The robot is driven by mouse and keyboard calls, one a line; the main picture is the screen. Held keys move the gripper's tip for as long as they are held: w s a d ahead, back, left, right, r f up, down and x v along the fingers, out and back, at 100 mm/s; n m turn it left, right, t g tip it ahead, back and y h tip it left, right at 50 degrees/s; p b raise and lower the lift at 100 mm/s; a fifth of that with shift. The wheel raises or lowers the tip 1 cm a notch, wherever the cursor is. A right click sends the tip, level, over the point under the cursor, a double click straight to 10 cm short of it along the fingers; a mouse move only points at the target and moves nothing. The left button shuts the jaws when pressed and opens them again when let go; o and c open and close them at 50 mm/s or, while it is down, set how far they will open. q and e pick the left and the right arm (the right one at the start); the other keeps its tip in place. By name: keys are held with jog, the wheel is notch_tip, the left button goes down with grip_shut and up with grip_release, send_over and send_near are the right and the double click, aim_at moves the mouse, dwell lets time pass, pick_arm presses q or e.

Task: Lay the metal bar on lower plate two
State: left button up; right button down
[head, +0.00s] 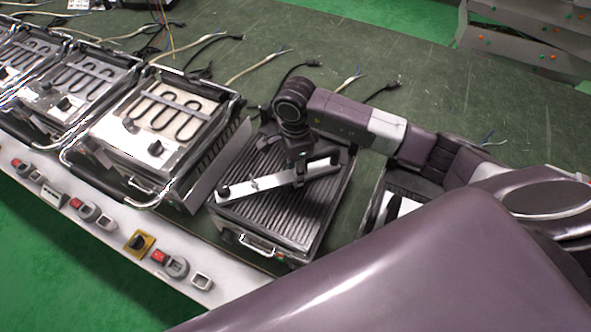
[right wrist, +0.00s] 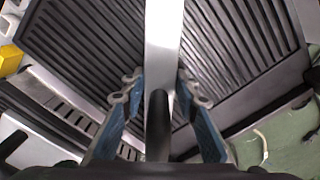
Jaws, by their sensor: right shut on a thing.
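The metal bar (head: 262,184), a long flat silver strip with dark knobs near its ends, is over a dark ribbed plate (head: 318,215) in the head view. It lies slantwise across the ribs; whether it touches the plate cannot be told. My right gripper (head: 299,172) comes from above and is shut on the bar near its middle. In the right wrist view the bar (right wrist: 164,40) runs between the two blue-grey fingers, with a dark knob in front and the ribbed plate (right wrist: 90,45) beneath. My left gripper is out of view.
Units with looped heating elements (head: 165,112) stand in a row on the left. Another ribbed plate (head: 385,205) is partly hidden by my arm on the right. Loose cables (head: 300,65) lie behind on the green bench. Switches (head: 140,242) line the front edge.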

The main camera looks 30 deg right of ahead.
jog(key=c, duration=1.5)
grip_release()
jog(key=shift+f, duration=0.1)
jog(key=shift+r+p, duration=0.3)
jog(key=shift+p, duration=0.05)
notch_tip(320, 180, up, 12)
jog(key=b, duration=0.3)
jog(key=shift+b, duration=0.3)
jog(key=shift+f, duration=0.15)
